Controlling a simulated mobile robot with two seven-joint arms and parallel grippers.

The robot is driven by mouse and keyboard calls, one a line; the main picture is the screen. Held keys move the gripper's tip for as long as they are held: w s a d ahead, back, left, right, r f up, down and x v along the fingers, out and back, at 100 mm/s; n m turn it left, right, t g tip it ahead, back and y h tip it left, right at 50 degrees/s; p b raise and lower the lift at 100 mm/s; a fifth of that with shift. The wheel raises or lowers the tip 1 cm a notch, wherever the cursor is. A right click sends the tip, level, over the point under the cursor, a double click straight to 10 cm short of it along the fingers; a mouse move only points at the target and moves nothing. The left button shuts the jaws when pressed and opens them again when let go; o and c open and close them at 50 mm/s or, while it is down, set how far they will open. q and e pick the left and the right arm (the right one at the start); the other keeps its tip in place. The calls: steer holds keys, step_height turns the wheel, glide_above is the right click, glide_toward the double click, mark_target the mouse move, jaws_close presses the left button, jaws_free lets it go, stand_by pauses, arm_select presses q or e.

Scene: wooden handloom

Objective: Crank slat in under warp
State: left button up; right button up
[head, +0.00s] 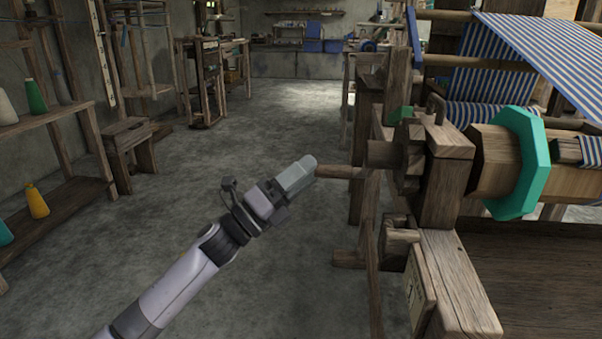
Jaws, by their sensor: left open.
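The wooden handloom stands at the right of the head view. Its warp beam (482,163) carries a green octagonal flange (516,163) and blue-and-white striped warp (540,50). A wooden crank handle (342,172) sticks out to the left from the beam's end near the loom post (444,190). My left gripper (300,174) is open, with its fingertips at the handle's free end; I cannot tell whether they touch it. My right gripper is not in view.
A shelf with thread cones (36,96) stands along the left wall, with a small wooden bench (130,150) beside it. Blue bins (323,46) are at the back. The concrete floor (260,115) between is clear. A lower wooden peg (349,259) juts from the loom.

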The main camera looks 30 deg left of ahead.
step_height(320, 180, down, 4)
arm_select(q)
steer(key=p+v, duration=0.1)
steer(key=v, duration=0.6)
steer(key=shift+p, duration=0.3)
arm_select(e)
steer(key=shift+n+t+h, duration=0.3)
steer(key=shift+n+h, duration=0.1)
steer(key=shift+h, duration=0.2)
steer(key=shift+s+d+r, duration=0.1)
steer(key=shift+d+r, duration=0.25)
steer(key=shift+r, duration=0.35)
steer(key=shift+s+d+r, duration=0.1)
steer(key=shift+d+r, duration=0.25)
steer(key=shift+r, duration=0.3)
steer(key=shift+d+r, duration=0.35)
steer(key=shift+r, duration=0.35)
